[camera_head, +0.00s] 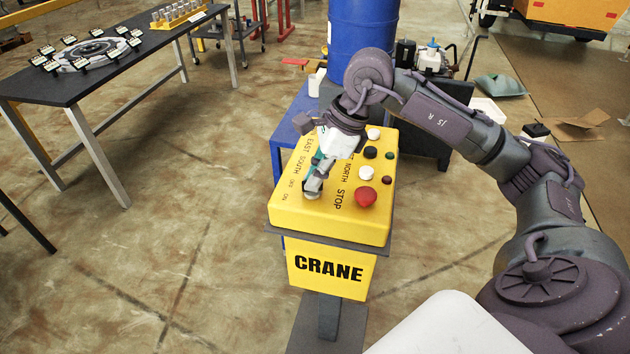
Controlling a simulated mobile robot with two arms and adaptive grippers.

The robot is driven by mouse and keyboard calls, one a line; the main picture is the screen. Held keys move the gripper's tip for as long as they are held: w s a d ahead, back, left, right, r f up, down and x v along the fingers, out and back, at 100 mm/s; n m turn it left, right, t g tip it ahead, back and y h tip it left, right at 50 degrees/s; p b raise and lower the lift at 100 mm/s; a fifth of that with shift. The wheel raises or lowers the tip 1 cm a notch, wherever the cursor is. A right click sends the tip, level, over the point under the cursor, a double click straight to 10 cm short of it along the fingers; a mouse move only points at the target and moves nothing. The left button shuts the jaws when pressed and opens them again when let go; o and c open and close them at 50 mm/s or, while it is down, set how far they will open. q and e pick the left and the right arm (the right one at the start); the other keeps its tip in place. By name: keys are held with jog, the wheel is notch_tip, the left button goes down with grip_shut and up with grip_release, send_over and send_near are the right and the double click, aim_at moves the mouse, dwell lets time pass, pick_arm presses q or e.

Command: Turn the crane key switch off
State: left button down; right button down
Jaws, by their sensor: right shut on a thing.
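The yellow crane control box (326,222) stands on a dark pedestal in the middle of the camera_head view, with a "CRANE" sign on its front. Its top carries black, white, green and red buttons, with a large red STOP button (365,196) at the right. "OFF" and "ON" are printed at the left near side of the panel. My right gripper (313,190) reaches down over that side and is shut on the key switch, which its fingers hide. I cannot tell which way the key is turned. My left gripper is out of view.
A blue barrel (361,28) and a blue stand (283,128) are behind the box. A black table (98,80) with a ring of tagged parts stands at the left. A cardboard piece (582,125) lies on the floor at the right. The floor left of the box is clear.

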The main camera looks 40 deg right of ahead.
jog(key=shift+w+n+g, duration=0.1)
jog(key=shift+n+g, duration=0.2)
jog(key=shift+n, duration=0.6)
jog(key=shift+y, duration=0.3)
jog(key=c, duration=1.3)
grip_release()
jog(key=v, duration=1.2)
